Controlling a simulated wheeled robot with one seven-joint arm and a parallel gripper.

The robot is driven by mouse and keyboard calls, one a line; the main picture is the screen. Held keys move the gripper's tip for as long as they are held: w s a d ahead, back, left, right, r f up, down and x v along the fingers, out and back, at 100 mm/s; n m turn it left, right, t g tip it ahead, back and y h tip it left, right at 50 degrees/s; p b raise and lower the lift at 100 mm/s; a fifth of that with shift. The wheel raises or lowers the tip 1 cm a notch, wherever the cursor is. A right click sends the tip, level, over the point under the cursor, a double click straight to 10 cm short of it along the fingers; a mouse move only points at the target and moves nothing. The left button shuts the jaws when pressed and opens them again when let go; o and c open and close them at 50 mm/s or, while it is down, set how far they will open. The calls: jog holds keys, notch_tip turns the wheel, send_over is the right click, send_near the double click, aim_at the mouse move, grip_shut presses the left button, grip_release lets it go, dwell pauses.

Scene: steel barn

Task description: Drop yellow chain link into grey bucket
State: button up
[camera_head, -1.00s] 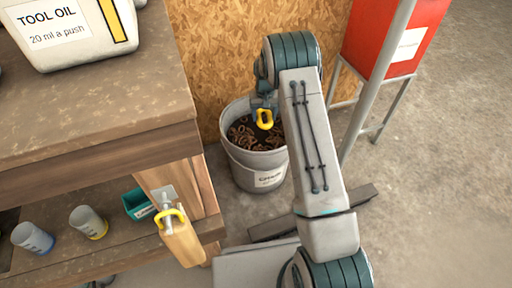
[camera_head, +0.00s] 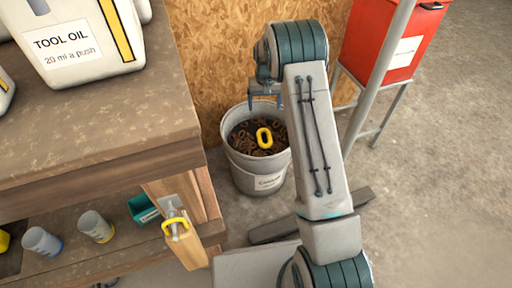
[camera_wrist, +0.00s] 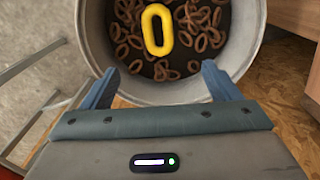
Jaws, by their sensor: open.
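The yellow chain link (camera_head: 264,137) is over the mouth of the grey bucket (camera_head: 262,180), free of my gripper. In the wrist view the link (camera_wrist: 146,29) shows against brown links and looks larger than them; I cannot tell whether it rests on them or is in the air. My gripper (camera_head: 266,102) is open and empty above the bucket's back rim. The wrist view shows my spread fingers (camera_wrist: 160,75) with the bucket's rim (camera_wrist: 172,94) beyond them.
The workbench (camera_head: 100,145) stands left of the bucket. A red cabinet (camera_head: 385,45) on metal legs stands right. A chipboard wall (camera_head: 215,50) is behind.

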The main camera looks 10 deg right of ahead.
notch_tip(320, 180, up, 5)
jog(key=shift+r+p, duration=0.1)
jog(key=shift+p, duration=0.5)
